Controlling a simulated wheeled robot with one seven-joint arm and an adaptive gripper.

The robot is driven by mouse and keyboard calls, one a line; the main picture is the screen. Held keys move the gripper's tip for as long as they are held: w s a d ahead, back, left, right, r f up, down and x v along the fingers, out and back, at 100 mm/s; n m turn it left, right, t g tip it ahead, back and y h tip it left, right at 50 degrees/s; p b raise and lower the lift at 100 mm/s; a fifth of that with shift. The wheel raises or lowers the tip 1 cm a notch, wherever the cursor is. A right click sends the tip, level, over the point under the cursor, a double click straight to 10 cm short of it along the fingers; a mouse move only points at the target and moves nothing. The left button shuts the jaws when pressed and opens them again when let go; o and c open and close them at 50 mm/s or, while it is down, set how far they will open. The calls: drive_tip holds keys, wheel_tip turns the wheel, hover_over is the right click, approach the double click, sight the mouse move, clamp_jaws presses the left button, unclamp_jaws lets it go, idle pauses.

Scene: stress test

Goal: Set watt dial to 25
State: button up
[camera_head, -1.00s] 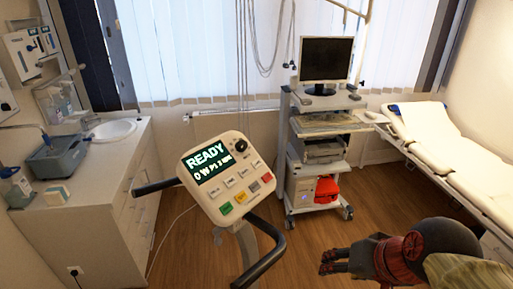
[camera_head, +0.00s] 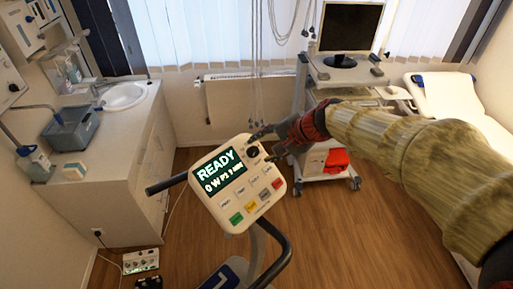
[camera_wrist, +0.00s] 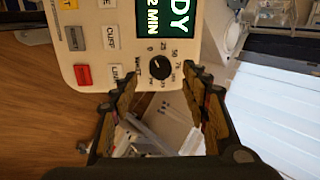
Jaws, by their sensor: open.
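The watt dial (camera_head: 252,152) is a small black round knob at the upper right of a white console (camera_head: 240,222). In the wrist view the dial (camera_wrist: 160,68) has printed marks including 0, 25, 50 and 75 beside it. The console screen (camera_head: 220,170) reads READY and 0 W. My gripper (camera_head: 263,146) is open and empty at the console's upper right edge. In the wrist view its two fingertips (camera_wrist: 157,80) stand on either side of the dial's lower part. I cannot tell whether they touch it.
The console has several coloured buttons (camera_head: 250,206) below the screen. A black handlebar (camera_head: 272,250) curves below it. A cart with a monitor (camera_head: 349,27) stands behind my arm, and a bed (camera_head: 450,100) at the right. A sink counter (camera_head: 120,125) is at the left.

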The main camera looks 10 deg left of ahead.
sight(255, 151)
drive_tip(key=shift+x, duration=2.35)
drive_tip(key=c, duration=0.4)
drive_tip(key=c, duration=0.7)
drive_tip(key=shift+c, duration=0.3)
